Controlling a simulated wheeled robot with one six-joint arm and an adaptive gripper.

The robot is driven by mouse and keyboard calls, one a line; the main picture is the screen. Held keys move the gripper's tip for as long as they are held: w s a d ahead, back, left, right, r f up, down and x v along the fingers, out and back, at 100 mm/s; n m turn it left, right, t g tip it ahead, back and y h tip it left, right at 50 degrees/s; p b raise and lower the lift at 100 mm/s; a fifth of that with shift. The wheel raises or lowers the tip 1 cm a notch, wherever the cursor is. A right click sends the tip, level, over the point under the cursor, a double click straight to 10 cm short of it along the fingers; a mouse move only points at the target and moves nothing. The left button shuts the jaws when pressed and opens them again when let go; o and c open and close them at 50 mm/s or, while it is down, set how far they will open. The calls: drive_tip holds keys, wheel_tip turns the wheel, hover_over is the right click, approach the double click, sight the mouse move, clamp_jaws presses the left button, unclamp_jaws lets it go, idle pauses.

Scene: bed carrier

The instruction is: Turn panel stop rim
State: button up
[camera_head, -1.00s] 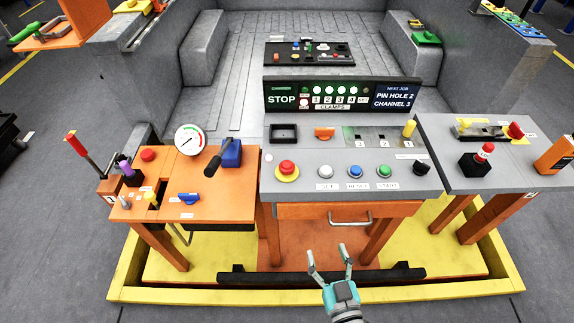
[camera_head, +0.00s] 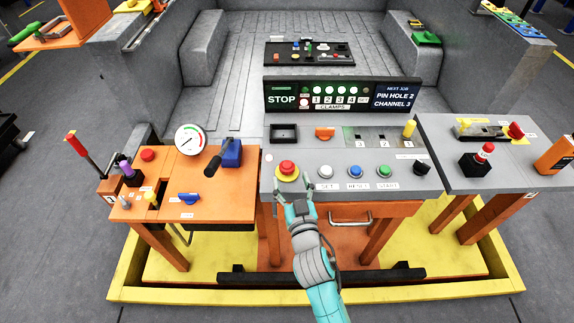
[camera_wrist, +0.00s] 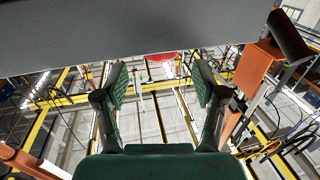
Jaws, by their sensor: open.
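The panel stop is a red mushroom button (camera_head: 287,166) on a round yellow base (camera_head: 286,177), at the left of the grey console panel (camera_head: 318,165). My gripper (camera_head: 294,187) is at the panel's front edge, just below the stop in the head view. Its fingers are apart with nothing held. In the wrist view, the gripper's open fingers (camera_wrist: 160,78) point toward a red rounded edge (camera_wrist: 162,56), likely the stop, seen between the tips. The grey panel covers the top of that view and hides most of the red part. I see no contact with the stop.
White (camera_head: 325,172), blue (camera_head: 355,171) and green (camera_head: 384,171) buttons stand right of the stop. A black knob (camera_head: 422,168) is at the far right. An orange side table (camera_head: 180,210) with a blue lever box (camera_head: 232,153) adjoins on the left. A drawer handle (camera_head: 350,217) is below.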

sight(289, 172)
drive_tip(key=shift+w+a, duration=0.2)
drive_tip(key=shift+w, duration=0.75)
drive_tip(key=shift+w+a, duration=0.15)
drive_tip(key=shift+w, duration=0.8)
drive_tip(key=shift+w+a, duration=0.2)
drive_tip(key=shift+w, duration=0.75)
drive_tip(key=c, duration=1.2)
